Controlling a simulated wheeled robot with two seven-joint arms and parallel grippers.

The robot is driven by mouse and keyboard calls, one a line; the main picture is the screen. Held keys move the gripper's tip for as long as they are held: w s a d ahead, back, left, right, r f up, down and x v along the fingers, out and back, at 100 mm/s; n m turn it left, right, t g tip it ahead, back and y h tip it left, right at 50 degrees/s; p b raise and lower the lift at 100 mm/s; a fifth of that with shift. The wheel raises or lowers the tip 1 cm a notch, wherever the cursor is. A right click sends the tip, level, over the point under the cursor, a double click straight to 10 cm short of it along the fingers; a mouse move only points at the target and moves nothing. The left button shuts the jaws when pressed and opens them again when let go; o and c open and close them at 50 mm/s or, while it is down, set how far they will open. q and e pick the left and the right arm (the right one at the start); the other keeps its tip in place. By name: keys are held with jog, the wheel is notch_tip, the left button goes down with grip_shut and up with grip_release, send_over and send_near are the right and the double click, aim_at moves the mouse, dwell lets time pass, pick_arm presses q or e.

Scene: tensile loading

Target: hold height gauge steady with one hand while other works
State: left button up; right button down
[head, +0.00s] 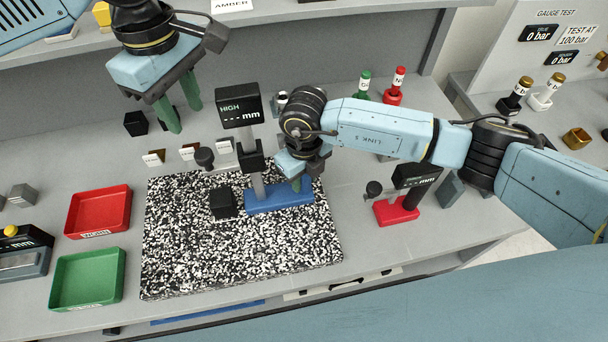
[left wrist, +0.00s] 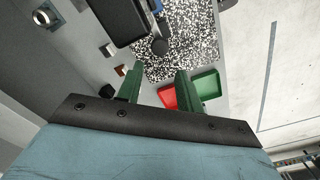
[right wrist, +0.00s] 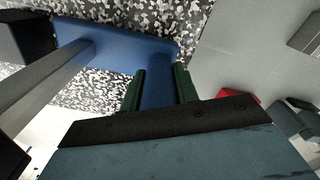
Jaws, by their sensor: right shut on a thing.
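The height gauge has a blue base (head: 278,198), a grey column and a black display (head: 239,110) reading HIGH. It stands upright on the speckled granite plate (head: 240,265). My right gripper (head: 299,182) is at the right end of the base. In the right wrist view its green fingers lie on either side of the blue base (right wrist: 160,92), shut on it. My left gripper (head: 182,110) is open and empty, raised above the bench left of the display. It also shows open in the left wrist view (left wrist: 157,86). A black block (head: 222,203) sits on the plate beside the base.
A red-based gauge (head: 396,210) stands right of the plate, under my right arm. A red tray (head: 98,211) and a green tray (head: 88,278) lie to the left. Small labelled blocks (head: 153,158) and another black cube (head: 136,123) sit behind. Red and green bottles (head: 394,88) stand at the back.

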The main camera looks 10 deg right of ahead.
pick_arm(q)
jog(key=o, duration=0.3)
jog(key=n+g+h, duration=0.2)
jog(key=n+h, duration=0.1)
jog(key=h, duration=0.1)
send_near(202, 153)
jog(key=x, duration=0.8)
jog(key=shift+s+d+f, duration=0.1)
jog(key=shift+d+f, duration=0.05)
jog(key=shift+f, duration=0.2)
pick_arm(e)
jog(key=shift+r, duration=0.1)
